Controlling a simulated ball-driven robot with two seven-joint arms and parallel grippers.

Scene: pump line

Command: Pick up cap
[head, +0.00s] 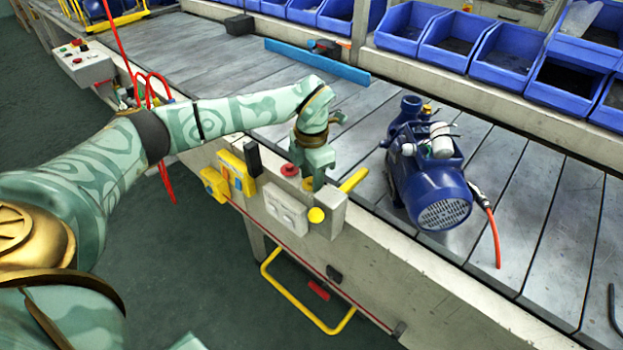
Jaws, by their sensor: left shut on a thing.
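My left gripper (314,180) is over the near edge of the work table, beside the control boxes. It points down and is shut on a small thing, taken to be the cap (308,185). My right gripper is out of view.
A grey control box (287,208) and a yellow switch box (236,174) line the near edge. A yellow handle (353,180) sits just right of my gripper. An orange-red hose (494,238) runs from the pump. Blue bins (457,40) line the back. The slatted table (240,72) has free room.

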